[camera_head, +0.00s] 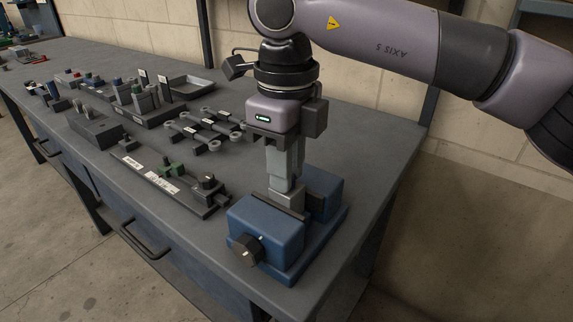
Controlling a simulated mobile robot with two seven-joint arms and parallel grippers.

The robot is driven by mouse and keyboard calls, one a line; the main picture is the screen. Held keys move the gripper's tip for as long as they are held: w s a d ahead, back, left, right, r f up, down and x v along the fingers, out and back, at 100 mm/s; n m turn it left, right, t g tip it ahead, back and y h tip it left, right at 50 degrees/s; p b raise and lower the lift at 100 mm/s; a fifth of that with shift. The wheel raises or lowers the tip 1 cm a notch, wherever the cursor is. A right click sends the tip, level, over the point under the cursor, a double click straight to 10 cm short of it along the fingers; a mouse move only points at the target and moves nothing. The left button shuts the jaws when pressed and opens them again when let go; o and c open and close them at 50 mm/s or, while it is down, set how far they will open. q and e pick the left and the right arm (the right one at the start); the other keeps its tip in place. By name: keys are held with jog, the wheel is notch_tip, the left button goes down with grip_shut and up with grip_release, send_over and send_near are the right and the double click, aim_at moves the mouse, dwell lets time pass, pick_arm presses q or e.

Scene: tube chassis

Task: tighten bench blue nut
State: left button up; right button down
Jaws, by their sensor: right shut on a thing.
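My right gripper (284,186) comes down from the upper right and points straight down over a blue vise (268,228) at the bench's near right corner. Its fingers are shut on a light grey piece (287,201) between the vise's two blue blocks. The fingers hide part of this piece, and I cannot tell its full shape or whether the vise grips it. The vise has a dark knob (245,250) on its front. I cannot make out a blue nut for certain; it may be hidden. My left gripper is not in view.
On the grey bench (370,150), left of the vise, lie a rail with a green part (171,169), several grey wrenches (207,128), a holder with upright parts (145,103) and a dark tray (188,88). The bench right of the vise is clear. A wall stands behind.

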jog(key=m, duration=0.3)
jog(key=shift+w+r+m, duration=0.1)
jog(key=shift+r+m, duration=0.1)
jog(key=shift+m, duration=0.2)
jog(key=m+b, duration=0.1)
jog(key=m, duration=0.2)
jog(key=shift+m, duration=0.3)
jog(key=m+b, duration=0.1)
jog(key=m, duration=0.5)
jog(key=shift+r+m, duration=0.1)
jog(key=shift+m, duration=0.2)
jog(key=c, duration=1)
grip_release()
jog(key=shift+o, duration=0.2)
notch_tip(320, 180, up, 7)
jog(key=shift+p, duration=0.35)
